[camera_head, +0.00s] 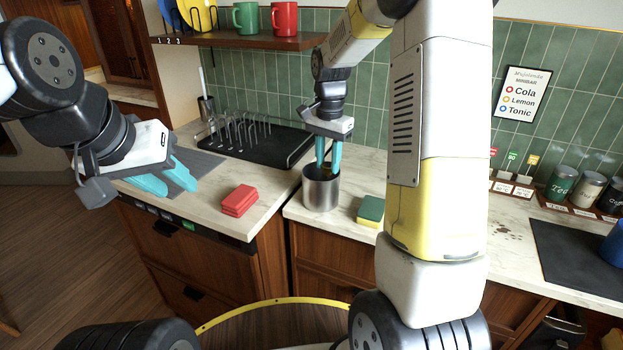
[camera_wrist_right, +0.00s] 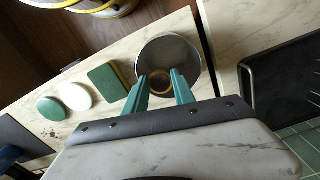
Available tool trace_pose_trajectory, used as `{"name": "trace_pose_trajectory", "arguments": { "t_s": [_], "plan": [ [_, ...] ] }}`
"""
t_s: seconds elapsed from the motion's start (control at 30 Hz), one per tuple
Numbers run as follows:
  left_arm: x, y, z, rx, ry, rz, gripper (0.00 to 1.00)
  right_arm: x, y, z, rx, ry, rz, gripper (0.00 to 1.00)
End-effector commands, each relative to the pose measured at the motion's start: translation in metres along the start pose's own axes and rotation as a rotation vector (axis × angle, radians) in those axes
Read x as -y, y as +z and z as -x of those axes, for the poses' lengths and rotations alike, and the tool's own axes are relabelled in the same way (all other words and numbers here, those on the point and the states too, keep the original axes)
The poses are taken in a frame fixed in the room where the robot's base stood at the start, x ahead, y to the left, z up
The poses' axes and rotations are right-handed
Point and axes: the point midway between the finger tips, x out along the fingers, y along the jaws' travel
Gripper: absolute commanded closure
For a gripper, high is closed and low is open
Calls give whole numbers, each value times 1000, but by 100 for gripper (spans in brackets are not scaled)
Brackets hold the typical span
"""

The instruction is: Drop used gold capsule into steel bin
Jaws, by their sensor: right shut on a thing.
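The steel bin (camera_head: 320,195) stands upright near the counter's front edge. It also shows in the right wrist view (camera_wrist_right: 184,54). My right gripper (camera_head: 328,166) points down at the bin's mouth, with its teal fingertips at or just inside the rim. In the right wrist view, my right gripper (camera_wrist_right: 160,82) is shut on the gold capsule (camera_wrist_right: 160,89), a small round thing with a gold rim and dark middle, seen against the bin's opening. My left gripper (camera_head: 175,180) is over the left counter, its two teal fingers apart and nothing visible between them.
A green and yellow sponge (camera_head: 370,211) lies right of the bin. Red folded cloths (camera_head: 239,200) lie on the left counter. A black dish rack tray (camera_head: 258,141) is behind. A shelf (camera_head: 240,40) with mugs hangs above. Canisters (camera_head: 587,188) stand at the right.

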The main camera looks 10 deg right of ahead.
Motion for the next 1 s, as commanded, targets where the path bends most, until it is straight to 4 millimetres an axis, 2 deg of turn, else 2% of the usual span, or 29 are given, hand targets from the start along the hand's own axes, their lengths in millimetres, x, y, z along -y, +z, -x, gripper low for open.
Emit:
{"name": "trace_pose_trajectory", "arguments": {
  "t_s": [0.17, 0.2, 0.3, 0.67, 1.0],
  "plan": [
    [0, 0, 0, 0, 0, 0, 64, 0, 0, 0, 0, 0, 0, 100],
    [0, 0, 0, 0, 0, 0, 64, 0, 0, 0, 0, 0, 0, 61],
    [0, 0, 0, 0, 0, 0, 64, 0, 0, 0, 0, 0, 0, 44],
    [0, 0, 0, 0, 0, 0, 64, 0, 0, 5, -2, -2, 0, 44],
    [0, 0, 0, 0, 0, 0, 64, 1, -1, 59, -4, -3, 0, 44]
  ]
}}
